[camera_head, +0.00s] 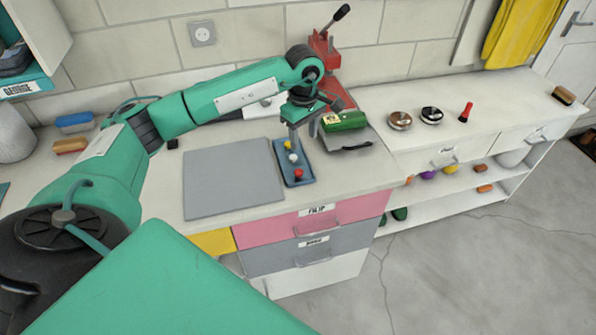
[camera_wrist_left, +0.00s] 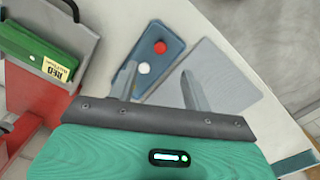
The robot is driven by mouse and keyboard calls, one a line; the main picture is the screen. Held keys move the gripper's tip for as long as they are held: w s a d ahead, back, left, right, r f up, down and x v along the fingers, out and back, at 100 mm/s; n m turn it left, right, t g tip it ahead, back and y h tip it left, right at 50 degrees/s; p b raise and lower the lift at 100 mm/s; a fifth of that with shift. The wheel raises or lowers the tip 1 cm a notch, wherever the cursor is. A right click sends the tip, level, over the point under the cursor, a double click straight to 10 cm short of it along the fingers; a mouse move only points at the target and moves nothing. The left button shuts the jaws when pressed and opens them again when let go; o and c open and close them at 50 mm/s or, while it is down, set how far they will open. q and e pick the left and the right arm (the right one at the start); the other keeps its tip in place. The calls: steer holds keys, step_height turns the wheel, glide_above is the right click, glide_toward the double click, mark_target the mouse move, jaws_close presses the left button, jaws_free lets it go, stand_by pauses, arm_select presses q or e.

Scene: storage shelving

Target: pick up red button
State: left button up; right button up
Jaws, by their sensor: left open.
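The red button (camera_head: 299,174) sits at the near end of a small blue tray (camera_head: 306,180) on the white counter. A white button (camera_head: 293,158) and a yellow button (camera_head: 287,145) line up behind it. My left gripper (camera_head: 292,131) is above the far end of the tray, open and empty. In the left wrist view the red button (camera_wrist_left: 160,47) lies beyond the spread fingertips (camera_wrist_left: 158,70), and the white button (camera_wrist_left: 144,68) shows between the fingers, nearer the left one. My right gripper is not in view.
A grey mat (camera_head: 232,180) lies left of the tray. To the right is a green box (camera_head: 344,121) with a label reading "RED" in the left wrist view, in a grey container (camera_head: 352,140). A red lever press (camera_head: 325,55) stands behind.

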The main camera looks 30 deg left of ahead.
arm_select(q)
steer(key=p, duration=0.2)
glide_above(299, 171)
steer(key=d, duration=0.1)
step_height(299, 171, down, 8)
steer(key=shift+s+f, duration=0.1)
steer(key=f+p, duration=0.1)
steer(key=f, duration=0.1)
steer(key=a+f+p, duration=0.1)
steer(key=f+p, duration=0.1)
steer(key=shift+f, duration=0.7)
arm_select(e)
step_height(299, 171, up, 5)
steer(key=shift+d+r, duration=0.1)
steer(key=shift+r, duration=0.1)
arm_select(q)
steer(key=shift+c, duration=0.2)
steer(key=c, duration=1)
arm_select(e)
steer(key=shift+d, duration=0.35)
